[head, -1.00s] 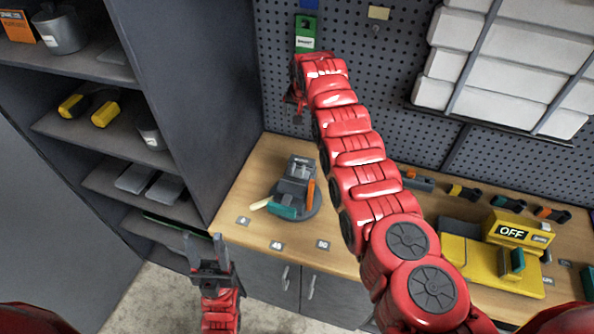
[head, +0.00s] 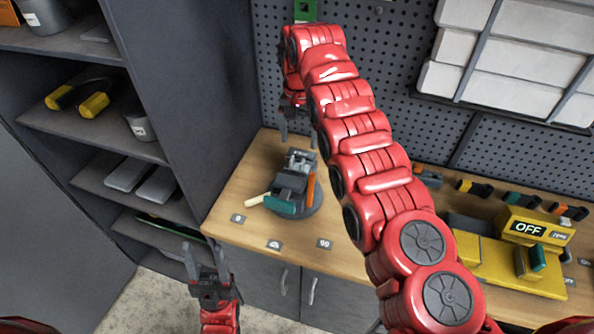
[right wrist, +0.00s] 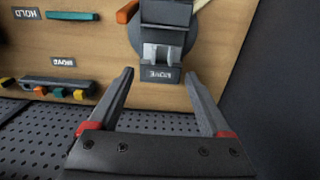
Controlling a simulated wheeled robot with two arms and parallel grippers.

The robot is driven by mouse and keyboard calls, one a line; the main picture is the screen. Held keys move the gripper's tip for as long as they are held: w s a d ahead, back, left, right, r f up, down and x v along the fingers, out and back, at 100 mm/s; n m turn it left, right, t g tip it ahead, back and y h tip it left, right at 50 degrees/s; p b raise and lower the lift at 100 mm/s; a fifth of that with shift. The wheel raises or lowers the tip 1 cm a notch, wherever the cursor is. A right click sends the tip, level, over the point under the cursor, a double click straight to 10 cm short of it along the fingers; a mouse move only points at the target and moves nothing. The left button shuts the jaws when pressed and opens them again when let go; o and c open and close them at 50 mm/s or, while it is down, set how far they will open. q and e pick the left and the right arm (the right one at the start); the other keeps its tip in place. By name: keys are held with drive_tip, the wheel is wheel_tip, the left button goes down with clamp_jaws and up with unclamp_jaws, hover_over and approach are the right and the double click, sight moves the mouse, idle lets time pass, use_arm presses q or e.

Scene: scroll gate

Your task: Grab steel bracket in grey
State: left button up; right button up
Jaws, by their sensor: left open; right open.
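A dark grey vise-like fixture (head: 288,190) stands on a round base on the wooden bench. A lighter grey metal piece (head: 300,160), which looks like the steel bracket, sits at its back end. It also shows in the right wrist view (right wrist: 163,52), beside a dark labelled block. My right gripper (head: 298,130) points down just behind and above this piece. In the right wrist view its fingers (right wrist: 159,74) are open and empty, apart from the piece. My left gripper (head: 207,254) is open and empty, low in front of the cabinet.
A teal-and-cream handle and an orange part (head: 311,190) are on the fixture. A yellow machine (head: 500,262) reading OFF stands to the right. A pegboard (head: 400,80) rises behind the bench. Grey shelves (head: 100,130) stand at the left. Bare bench (head: 240,195) lies left of the fixture.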

sight(297, 166)
drive_tip(key=f+p, duration=0.2)
drive_tip(key=f, duration=0.1)
drive_tip(key=f+p, duration=0.3)
drive_tip(key=f, duration=0.1)
drive_tip(key=shift+s+a+f, duration=0.1)
drive_tip(key=shift+a+f, duration=0.05)
drive_tip(key=shift+a, duration=0.05)
drive_tip(key=shift+f, duration=0.25)
clamp_jaws()
